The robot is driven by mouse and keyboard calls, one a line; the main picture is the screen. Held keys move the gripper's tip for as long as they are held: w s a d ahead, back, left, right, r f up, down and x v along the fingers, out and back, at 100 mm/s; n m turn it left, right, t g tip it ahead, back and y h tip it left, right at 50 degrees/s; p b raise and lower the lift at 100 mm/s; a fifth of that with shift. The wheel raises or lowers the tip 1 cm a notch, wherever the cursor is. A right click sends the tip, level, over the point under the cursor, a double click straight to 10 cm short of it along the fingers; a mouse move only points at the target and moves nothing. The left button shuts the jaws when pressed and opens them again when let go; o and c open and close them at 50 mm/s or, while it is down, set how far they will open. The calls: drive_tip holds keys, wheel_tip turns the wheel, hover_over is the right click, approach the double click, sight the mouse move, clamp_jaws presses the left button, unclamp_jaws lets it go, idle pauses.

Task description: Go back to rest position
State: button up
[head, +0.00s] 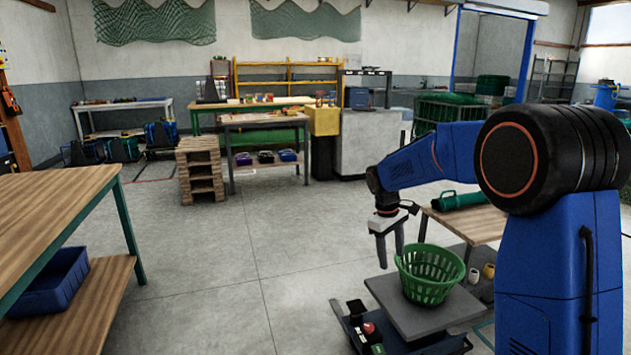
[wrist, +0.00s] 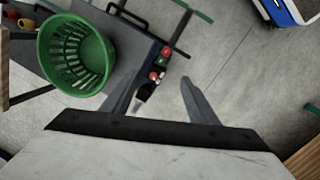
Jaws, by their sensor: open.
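My gripper (head: 390,243) hangs at the end of my blue arm in the head view, fingers pointing down and apart, with nothing between them. It is beside and a little above the green basket (head: 430,273), to its left in the picture. The green basket also shows in the wrist view (wrist: 76,55), upper left, and looks empty. It stands upright on a grey platform (head: 415,318), apart from the fingers.
A wooden table (head: 60,210) with a blue bin (head: 50,285) on its lower shelf stands at left. A small wooden table (head: 468,225) holds a green roll (head: 458,201) behind the basket. Stacked pallets (head: 199,170) stand farther back. The middle floor is clear.

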drive_tip(key=s+d+r+m+t, duration=0.1)
drive_tip(key=s+d+r+m, duration=0.15)
drive_tip(key=s+r, duration=0.65)
drive_tip(key=s+d+f+m+t+y, duration=0.1)
drive_tip(key=s+m, duration=0.1)
drive_tip(key=s, duration=1.4)
drive_tip(key=s+d+f+m+t+y, duration=0.1)
drive_tip(key=s+d+f+m+t, duration=0.1)
drive_tip(key=s, duration=1.5)
drive_tip(key=shift+s+m+t, duration=0.3)
drive_tip(key=shift+m, duration=0.25)
